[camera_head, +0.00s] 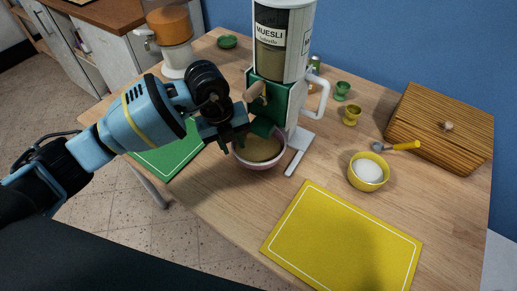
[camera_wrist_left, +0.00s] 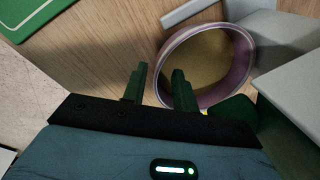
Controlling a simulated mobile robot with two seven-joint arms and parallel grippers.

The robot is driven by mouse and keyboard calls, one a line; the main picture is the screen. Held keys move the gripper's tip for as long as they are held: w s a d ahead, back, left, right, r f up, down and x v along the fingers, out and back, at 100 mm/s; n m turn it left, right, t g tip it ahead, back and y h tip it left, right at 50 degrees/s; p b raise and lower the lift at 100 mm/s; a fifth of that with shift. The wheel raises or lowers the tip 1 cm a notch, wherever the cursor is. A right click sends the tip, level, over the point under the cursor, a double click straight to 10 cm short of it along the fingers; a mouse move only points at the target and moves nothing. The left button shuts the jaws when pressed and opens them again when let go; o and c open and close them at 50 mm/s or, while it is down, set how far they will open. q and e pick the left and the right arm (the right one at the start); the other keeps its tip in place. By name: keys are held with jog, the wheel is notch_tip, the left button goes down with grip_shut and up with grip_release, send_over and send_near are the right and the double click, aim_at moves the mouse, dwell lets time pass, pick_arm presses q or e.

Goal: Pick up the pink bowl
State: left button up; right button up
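The pink bowl (camera_head: 262,163) stands on the table beneath the spout of the muesli dispenser, with brownish contents in it. My left gripper (camera_head: 238,140) is at the bowl's left rim and hides part of it. I cannot tell whether either finger touches the bowl. My right gripper is out of view.
The muesli dispenser (camera_head: 284,45) rises directly behind the bowl, its white foot beside it. A green mat (camera_head: 165,157) lies left and a yellow mat (camera_head: 343,240) in front. A yellow bowl (camera_head: 368,184) with white contents and a wooden bread box (camera_head: 440,120) are at right.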

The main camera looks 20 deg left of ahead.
pick_arm(q)
jog(key=shift+f, duration=0.1)
grip_shut()
dwell(1.4)
